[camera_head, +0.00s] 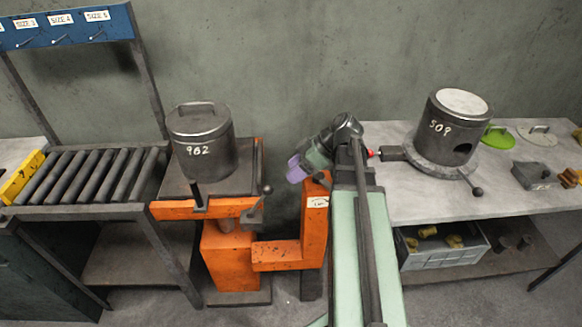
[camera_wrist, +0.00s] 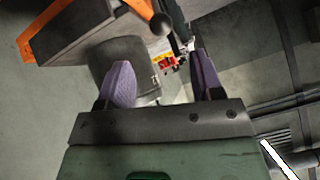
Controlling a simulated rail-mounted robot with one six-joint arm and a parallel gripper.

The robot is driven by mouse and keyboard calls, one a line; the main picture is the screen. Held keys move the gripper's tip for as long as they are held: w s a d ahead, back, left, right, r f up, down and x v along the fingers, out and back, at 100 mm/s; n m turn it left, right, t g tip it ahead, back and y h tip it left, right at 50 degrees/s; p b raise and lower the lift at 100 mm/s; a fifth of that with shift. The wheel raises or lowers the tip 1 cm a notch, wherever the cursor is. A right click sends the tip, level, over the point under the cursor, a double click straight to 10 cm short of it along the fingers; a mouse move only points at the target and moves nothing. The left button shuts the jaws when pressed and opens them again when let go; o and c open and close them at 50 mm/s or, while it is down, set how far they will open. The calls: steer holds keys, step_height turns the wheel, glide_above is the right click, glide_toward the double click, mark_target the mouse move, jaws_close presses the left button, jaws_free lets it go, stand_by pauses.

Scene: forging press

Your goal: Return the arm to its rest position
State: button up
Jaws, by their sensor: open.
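My gripper (camera_wrist: 160,84) shows in the wrist view with its two purple fingers spread apart. Nothing is held between them. In the head view my gripper (camera_head: 297,170) is beside the orange press, over its orange arm (camera_head: 316,215), and to the right of the lidded grey container marked 982 (camera_head: 205,150). That container stands upright on the press table. My green and dark arm link hides part of the gap between the press and the right-hand table.
A roller rack (camera_head: 85,177) with a yellow bar (camera_head: 20,178) stands at left. A grey crate (camera_head: 445,258) sits below.

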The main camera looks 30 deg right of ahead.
step_height(320, 180, down, 4)
steer(key=s+a+m+g+h, duration=0.25)
steer(key=m+h, duration=0.25)
steer(key=m, duration=0.6)
steer(key=s+a+f+n+g+h, duration=0.1)
steer(key=a+h, duration=0.3)
steer(key=a, duration=1.1)
step_height(320, 180, down, 29)
steer(key=b, duration=2.9)
steer(key=shift+s+d+f, duration=0.15)
steer(key=shift+s+d, duration=0.05)
steer(key=shift+d, duration=0.1)
